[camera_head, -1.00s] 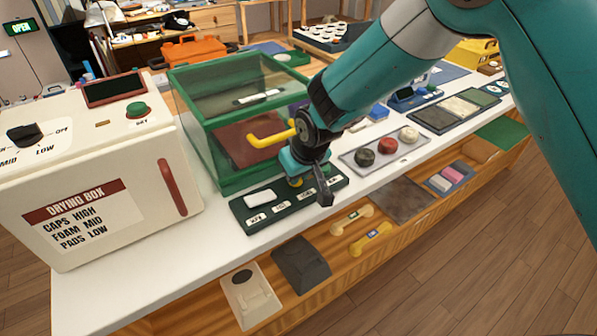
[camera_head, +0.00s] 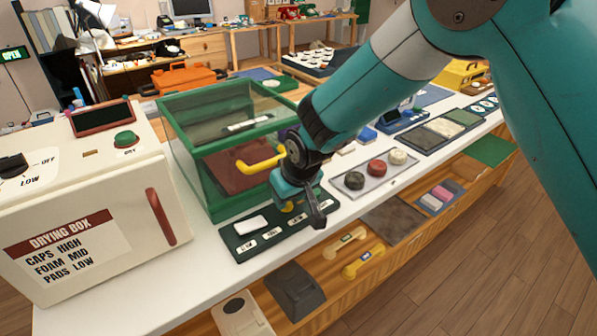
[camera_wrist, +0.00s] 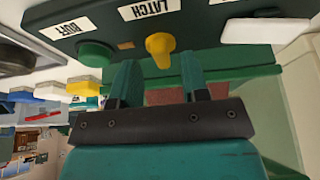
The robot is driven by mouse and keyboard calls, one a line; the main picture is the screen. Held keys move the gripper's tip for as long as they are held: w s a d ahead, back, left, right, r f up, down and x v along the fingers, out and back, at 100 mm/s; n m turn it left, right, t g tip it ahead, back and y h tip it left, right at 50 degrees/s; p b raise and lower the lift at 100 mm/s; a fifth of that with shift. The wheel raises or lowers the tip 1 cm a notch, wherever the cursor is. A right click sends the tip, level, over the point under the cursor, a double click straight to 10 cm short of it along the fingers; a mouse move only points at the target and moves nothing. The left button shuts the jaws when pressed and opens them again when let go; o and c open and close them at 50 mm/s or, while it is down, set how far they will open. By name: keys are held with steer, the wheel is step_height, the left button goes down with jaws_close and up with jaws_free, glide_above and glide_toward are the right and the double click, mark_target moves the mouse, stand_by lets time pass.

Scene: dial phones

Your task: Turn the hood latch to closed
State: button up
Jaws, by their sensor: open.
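The hood latch is a yellow knob (camera_wrist: 160,44) beside a LATCH label on a dark green panel (camera_wrist: 215,14). In the head view a bit of the yellow knob (camera_head: 288,207) shows beside my gripper, on the panel (camera_head: 238,245) in front of the green-framed glass hood (camera_head: 190,178). My gripper (camera_wrist: 160,62) is open and empty. In the wrist view its two green fingers lie either side of the knob's narrow end, with gaps on both sides. I cannot tell the depth between fingertips and knob. In the head view my gripper (camera_head: 316,212) hides part of the panel.
A green knob (camera_wrist: 95,52) sits beside the latch, near the BUFF label. A white block (camera_head: 251,224) lies on the panel. The hood's yellow handle (camera_head: 262,162) is close behind my wrist. The drying box (camera_head: 90,200) stands left, a tray of round pads (camera_head: 376,184) right.

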steer(key=v, duration=1.6)
steer(key=shift+b, duration=0.35)
steer(key=shift+r, duration=0.15)
steer(key=s+d+r+g+p, duration=0.1)
steer(key=s+d+r, duration=0.1)
steer(key=s+d, duration=0.2)
steer(key=s+d+r+g+y+p, duration=0.1)
steer(key=s+d, duration=0.2)
steer(key=s, duration=0.8)
steer(key=s+d+r+g+p, duration=0.1)
steer(key=s+d+r, duration=0.1)
steer(key=s+d, duration=0.2)
steer(key=s, duration=0.3)
steer(key=shift+s+d+r+g+y, duration=0.2)
steer(key=shift+d+r+g+y, duration=0.1)
steer(key=shift+d+r+g, duration=0.1)
